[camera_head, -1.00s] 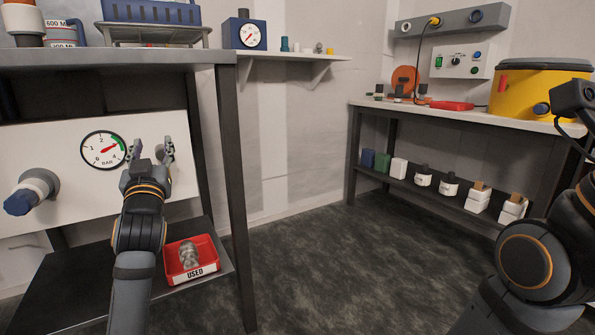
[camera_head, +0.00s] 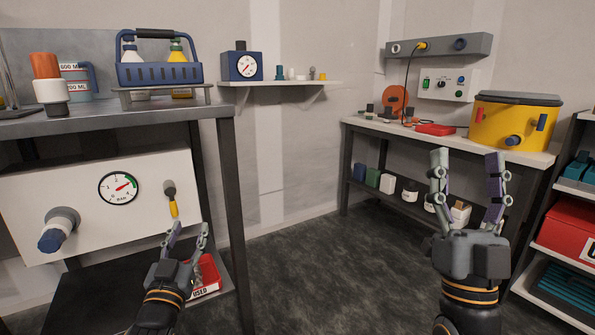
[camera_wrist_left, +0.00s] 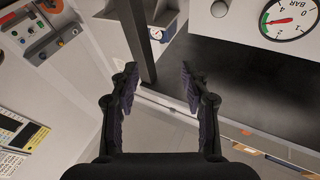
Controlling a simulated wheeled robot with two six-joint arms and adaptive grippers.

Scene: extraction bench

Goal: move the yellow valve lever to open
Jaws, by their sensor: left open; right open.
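The yellow valve lever (camera_head: 174,210) hangs down from a dark round pivot on the right part of the white panel (camera_head: 95,170), right of the pressure gauge (camera_head: 120,188). My left gripper (camera_head: 188,234) is open and empty, with its fingertips just below and slightly right of the lever's end in the head view. In the left wrist view, the open fingers (camera_wrist_left: 157,85) have nothing between them, and the gauge shows upside down at the top right; the yellow lever cannot be made out. My right gripper (camera_head: 468,170) is open and empty, pointing up in front of the right bench.
A blue-capped valve knob (camera_head: 58,230) sticks out at the panel's lower left. A bench leg (camera_head: 230,225) stands right of the lever. The floor (camera_head: 320,260) between the benches is clear.

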